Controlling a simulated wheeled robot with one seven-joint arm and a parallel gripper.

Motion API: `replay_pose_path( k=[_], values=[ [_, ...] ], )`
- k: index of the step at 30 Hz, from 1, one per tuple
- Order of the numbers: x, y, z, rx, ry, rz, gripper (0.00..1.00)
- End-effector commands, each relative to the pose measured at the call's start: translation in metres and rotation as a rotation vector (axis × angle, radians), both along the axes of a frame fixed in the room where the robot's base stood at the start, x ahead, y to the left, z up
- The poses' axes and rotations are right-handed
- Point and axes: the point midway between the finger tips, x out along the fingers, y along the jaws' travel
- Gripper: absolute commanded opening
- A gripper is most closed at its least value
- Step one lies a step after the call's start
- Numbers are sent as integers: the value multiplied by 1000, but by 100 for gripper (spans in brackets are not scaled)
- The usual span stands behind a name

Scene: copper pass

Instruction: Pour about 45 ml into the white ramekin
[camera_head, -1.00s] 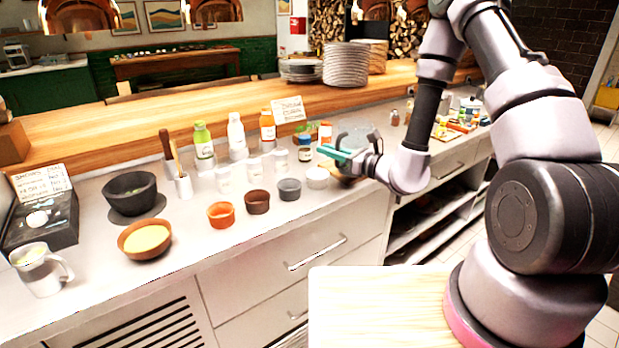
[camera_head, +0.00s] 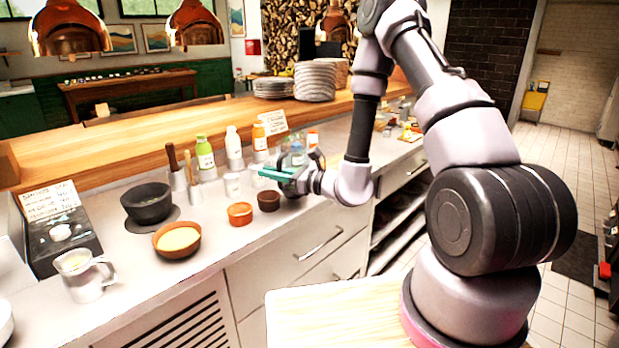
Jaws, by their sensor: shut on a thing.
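My gripper (camera_head: 276,172), with teal fingers, is over the counter to the right of the small jars. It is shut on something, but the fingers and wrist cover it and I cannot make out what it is. A pale, bluish, see-through shape (camera_head: 296,157) shows just behind the fingers; I cannot tell whether it is held. The white ramekin is not visible now; the gripper and forearm cover that part of the counter. In the row of small dishes, an orange ramekin (camera_head: 240,213) and a dark brown ramekin (camera_head: 268,200) show, left of and below the gripper.
Green (camera_head: 205,157), white (camera_head: 233,148) and orange (camera_head: 259,138) bottles stand behind. The counter's front strip is clear.

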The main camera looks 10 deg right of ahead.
Motion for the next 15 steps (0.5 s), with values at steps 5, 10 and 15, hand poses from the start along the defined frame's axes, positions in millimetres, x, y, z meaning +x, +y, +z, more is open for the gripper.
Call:
replay_pose_path(
  k=[5, 10, 15],
  values=[
    [0, -1, 1, 0, -1, -3, 0],
    [1, -2, 4, 12, 17, -5, 0],
    [4, -5, 11, 44, 63, -7, 0]
  ],
)
